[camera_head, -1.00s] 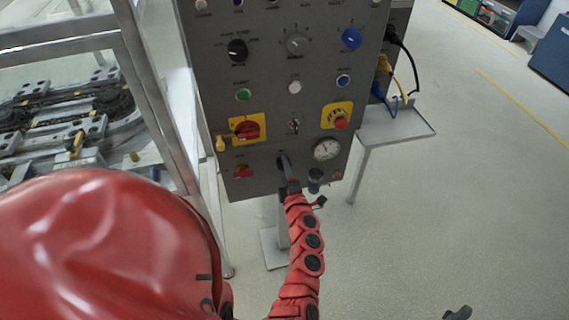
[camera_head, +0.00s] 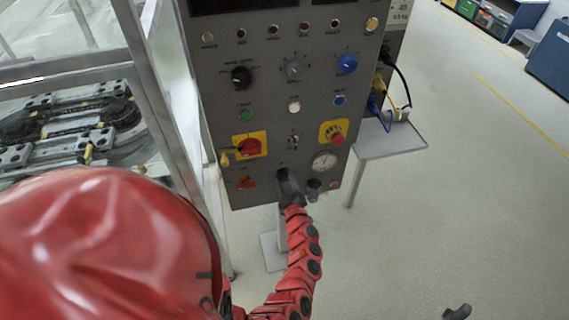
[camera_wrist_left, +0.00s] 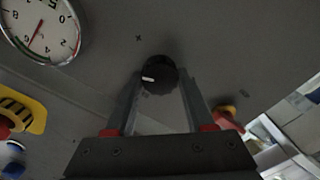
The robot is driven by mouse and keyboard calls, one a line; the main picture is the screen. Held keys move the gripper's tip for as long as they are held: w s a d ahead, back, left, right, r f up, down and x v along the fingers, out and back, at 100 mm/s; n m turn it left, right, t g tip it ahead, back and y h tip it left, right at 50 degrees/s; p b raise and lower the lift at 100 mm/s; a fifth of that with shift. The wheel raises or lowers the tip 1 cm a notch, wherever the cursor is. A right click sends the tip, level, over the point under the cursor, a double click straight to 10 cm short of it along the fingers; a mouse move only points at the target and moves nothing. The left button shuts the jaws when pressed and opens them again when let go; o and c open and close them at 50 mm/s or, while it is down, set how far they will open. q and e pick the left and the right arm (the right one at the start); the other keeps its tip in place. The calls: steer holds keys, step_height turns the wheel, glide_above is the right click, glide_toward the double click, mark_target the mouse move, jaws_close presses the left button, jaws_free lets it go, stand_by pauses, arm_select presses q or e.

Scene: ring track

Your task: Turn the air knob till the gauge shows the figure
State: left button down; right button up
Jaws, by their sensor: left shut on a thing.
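The grey control panel (camera_head: 268,125) stands in front of me. My left gripper (camera_head: 284,172) is at its lower part, left of the round gauge (camera_head: 324,161), and hides the air knob in the head view. In the left wrist view the black air knob (camera_wrist_left: 158,77), with a white mark, sits between the two fingers of my left gripper (camera_wrist_left: 158,85), which is shut on it. The gauge (camera_wrist_left: 42,28) is upper left there, partly cut off, its figures upside down and its needle reddish. A dark tip (camera_head: 458,312) at the head view's bottom edge may be my right gripper.
A red switch on yellow (camera_head: 250,146) and a red emergency button (camera_head: 335,138) are above the gripper. A black fitting (camera_head: 314,185) hangs below the gauge. A small shelf (camera_head: 392,140) with cables is at right.

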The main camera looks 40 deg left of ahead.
arm_select(q)
steer(key=shift+m, duration=0.3)
steer(key=shift+c, duration=1.3)
jaws_free()
steer(key=b+v, duration=0.3)
steer(key=v, duration=1.4)
steer(key=shift+d, duration=0.2)
steer(key=shift+s, duration=0.1)
